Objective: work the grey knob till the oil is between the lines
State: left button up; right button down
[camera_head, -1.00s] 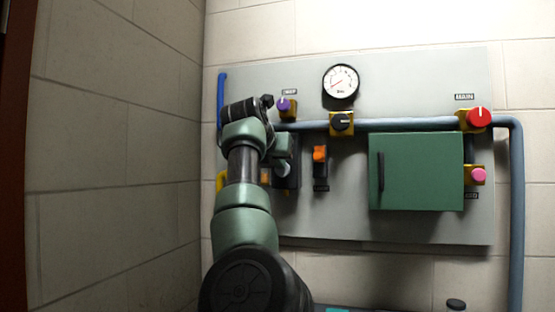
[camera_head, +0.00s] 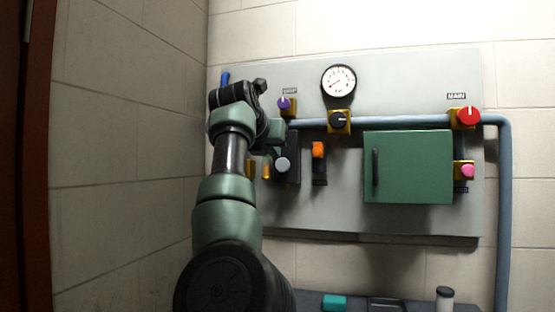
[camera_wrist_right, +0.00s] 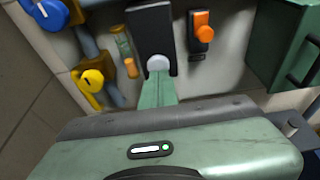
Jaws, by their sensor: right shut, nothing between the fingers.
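The grey knob (camera_head: 282,165) is round and pale and sits on a black plate (camera_head: 293,149) on the wall panel. It also shows in the right wrist view (camera_wrist_right: 157,63). A slim sight glass (camera_wrist_right: 121,42) with an orange-yellow lower end stands left of the plate; its lines and oil level are too small to read. My right gripper (camera_head: 275,135) is shut and empty, close to the knob. In the right wrist view its green finger (camera_wrist_right: 158,90) ends at the knob's lower edge; I cannot tell whether they touch. My left gripper is out of view.
An orange switch (camera_head: 318,150) is right of the black plate. A purple knob (camera_head: 283,103), black knob (camera_head: 339,119) and gauge (camera_head: 338,80) are above. A green cabinet (camera_head: 408,167) and red knob (camera_head: 468,117) are farther right. A yellow knob (camera_wrist_right: 92,77) is at left.

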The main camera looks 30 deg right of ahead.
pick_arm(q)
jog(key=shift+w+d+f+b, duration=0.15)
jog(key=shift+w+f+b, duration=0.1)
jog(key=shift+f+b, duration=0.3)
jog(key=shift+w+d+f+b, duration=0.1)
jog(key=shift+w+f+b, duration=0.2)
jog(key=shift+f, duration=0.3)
pick_arm(e)
jog(key=v, duration=0.5)
jog(key=shift+a, duration=0.4)
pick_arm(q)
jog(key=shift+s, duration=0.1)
pick_arm(e)
jog(key=shift+s+a, duration=0.1)
